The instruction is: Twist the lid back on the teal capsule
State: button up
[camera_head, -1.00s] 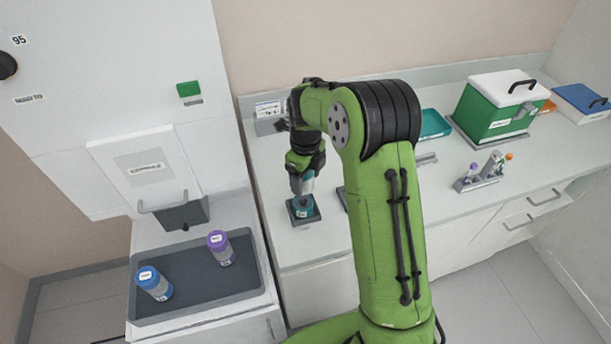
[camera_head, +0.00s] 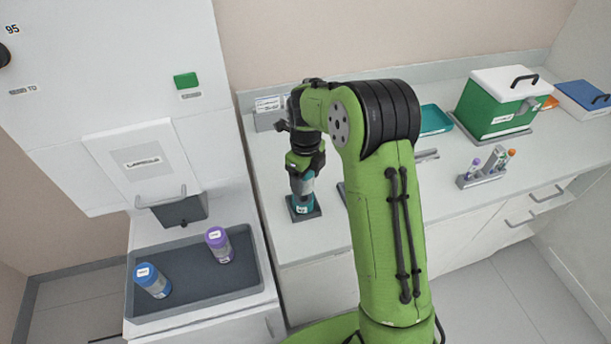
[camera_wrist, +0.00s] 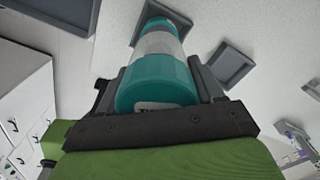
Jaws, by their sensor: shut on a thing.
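The teal capsule (camera_head: 304,203) stands upright in a small dark square holder (camera_head: 306,217) at the front left of the counter. Its body has a clear grey middle and a teal base. In the wrist view the teal lid (camera_wrist: 157,84) sits at the capsule's near end, in line with the clear middle (camera_wrist: 158,43). My gripper (camera_head: 301,180) points down over the capsule and is shut on the lid. The jaws also show on both sides of the lid in the wrist view (camera_wrist: 160,95). Whether the lid is fully seated cannot be told.
A tube rack (camera_head: 482,178), a teal tray (camera_head: 435,121) and a green box (camera_head: 492,110) are on the counter to the right.

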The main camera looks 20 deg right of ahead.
jog(key=shift+f+b, duration=1.35)
jog(key=shift+f, duration=0.5)
jog(key=shift+f+b, duration=0.4)
jog(key=shift+f, duration=0.05)
jog(key=shift+f, duration=0.1)
jog(key=m+b, duration=0.1)
jog(key=m, duration=0.2)
jog(key=shift+a+f+m, duration=0.1)
jog(key=shift+a+m, duration=0.05)
jog(key=shift+m, duration=0.25)
jog(key=m+b, duration=0.2)
jog(key=m, duration=0.2)
jog(key=shift+a+b, duration=0.15)
jog(key=shift+b, duration=0.15)
jog(key=shift+m+b, duration=0.3)
jog(key=shift+b, duration=0.35)
jog(key=m+b, duration=0.1)
jog(key=b, duration=0.3)
jog(key=shift+m, duration=0.3)
